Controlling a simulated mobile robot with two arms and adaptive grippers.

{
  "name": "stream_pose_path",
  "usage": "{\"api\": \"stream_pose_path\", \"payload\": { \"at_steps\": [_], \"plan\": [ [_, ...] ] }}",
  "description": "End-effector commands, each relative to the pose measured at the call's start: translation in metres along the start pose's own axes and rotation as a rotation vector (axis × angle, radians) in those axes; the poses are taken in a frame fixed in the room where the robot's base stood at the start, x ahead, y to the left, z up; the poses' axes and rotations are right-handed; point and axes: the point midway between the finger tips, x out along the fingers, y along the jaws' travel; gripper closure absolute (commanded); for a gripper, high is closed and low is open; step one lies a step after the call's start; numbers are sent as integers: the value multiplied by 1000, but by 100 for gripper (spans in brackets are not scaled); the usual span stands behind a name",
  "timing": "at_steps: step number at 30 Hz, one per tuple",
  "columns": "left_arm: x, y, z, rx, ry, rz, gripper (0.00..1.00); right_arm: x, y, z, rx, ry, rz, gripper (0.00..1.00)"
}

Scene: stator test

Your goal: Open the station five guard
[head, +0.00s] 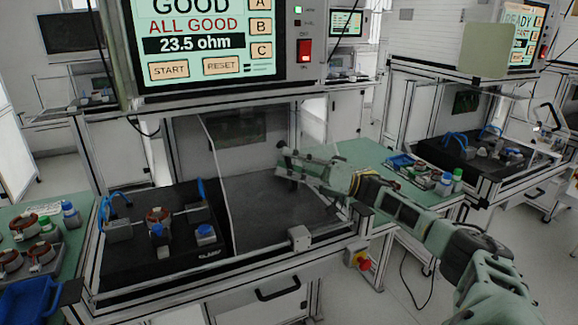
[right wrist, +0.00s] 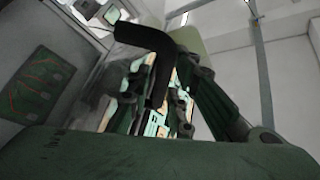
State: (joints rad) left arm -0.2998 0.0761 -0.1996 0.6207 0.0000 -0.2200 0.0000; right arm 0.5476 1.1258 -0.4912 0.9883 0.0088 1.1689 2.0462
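The station in the middle of the head view has a clear guard panel (head: 222,185). Its pale edge runs down between the test fixture on the left and a bare dark surface on the right; the pane's full extent is hard to see. My right gripper (head: 281,162) is in front of that dark surface, right of the pale edge. I cannot tell whether the gripper touches the guard. My left gripper is not in view.
The screen (head: 205,40) above reads ALL GOOD, 23.5 ohm. The fixture holds a copper-wound stator (head: 158,217) and blue-topped parts. A grey block (head: 299,238) sits on the front rail. Green side tables with stators and bottles flank the station. A red emergency button (head: 363,263) is below.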

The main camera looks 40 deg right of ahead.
Motion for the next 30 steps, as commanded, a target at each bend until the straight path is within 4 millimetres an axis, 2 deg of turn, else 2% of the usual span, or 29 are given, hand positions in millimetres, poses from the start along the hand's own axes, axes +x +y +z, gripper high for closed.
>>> {"api": "stream_pose_path", "payload": {
  "at_steps": [5,8,11,21,25,30],
  "plan": [
    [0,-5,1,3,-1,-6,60,-1,0,0,-1,0,-1,81],
    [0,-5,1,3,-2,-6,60,-8,0,0,-2,1,2,81],
    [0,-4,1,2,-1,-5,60,-24,1,0,-2,-1,4,81],
    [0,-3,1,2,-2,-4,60,-94,1,0,-1,1,4,81],
    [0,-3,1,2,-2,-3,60,-111,1,0,-1,1,2,81],
    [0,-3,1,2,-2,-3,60,-120,0,0,-1,0,0,81]
  ]
}}
